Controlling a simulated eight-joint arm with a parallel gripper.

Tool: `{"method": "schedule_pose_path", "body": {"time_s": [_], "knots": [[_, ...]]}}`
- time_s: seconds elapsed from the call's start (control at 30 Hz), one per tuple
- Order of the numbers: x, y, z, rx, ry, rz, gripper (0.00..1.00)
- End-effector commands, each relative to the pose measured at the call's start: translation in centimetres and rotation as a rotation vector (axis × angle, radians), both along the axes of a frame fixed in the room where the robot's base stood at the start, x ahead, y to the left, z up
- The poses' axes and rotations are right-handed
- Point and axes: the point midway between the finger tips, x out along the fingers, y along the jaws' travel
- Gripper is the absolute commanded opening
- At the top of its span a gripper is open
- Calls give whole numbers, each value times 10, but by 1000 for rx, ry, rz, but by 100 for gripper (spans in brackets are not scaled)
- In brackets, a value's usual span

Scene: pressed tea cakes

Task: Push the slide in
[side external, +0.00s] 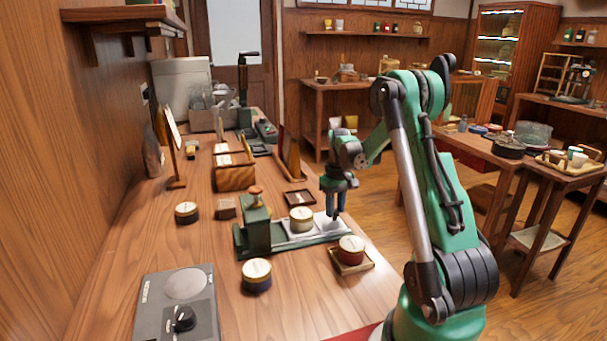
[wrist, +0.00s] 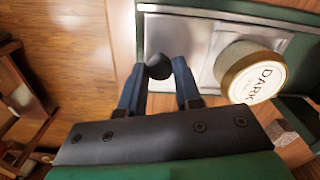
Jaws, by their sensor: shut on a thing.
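The slide (side external: 325,227) is a pale metal plate lying in a green-edged track at the right end of the green press (side external: 257,225). It also shows in the wrist view (wrist: 200,42), with a round black knob (wrist: 159,67) at its outer end. A cream tin with a gold rim (side external: 301,219) stands on the slide; its lid reads "DARK" in the wrist view (wrist: 256,78). My gripper (side external: 335,214) points down at the slide's outer end. In the wrist view its two blue fingers (wrist: 159,72) are shut on the knob, one on each side.
A red tin (side external: 350,250) on a small wooden tray stands in front of the track. A grey control box (side external: 178,303) sits at the front. A small wooden tray (side external: 298,198) lies behind the track.

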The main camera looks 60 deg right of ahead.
Motion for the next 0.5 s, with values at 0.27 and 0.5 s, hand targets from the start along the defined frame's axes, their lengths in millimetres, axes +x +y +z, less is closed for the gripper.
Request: {"method": "schedule_pose_path", "body": {"time_s": [0.27, 0.5], "knots": [[0, 0, 1, 1, 1, 0, 0], [4, 3, 1, 0, 1, 2, 0]]}}
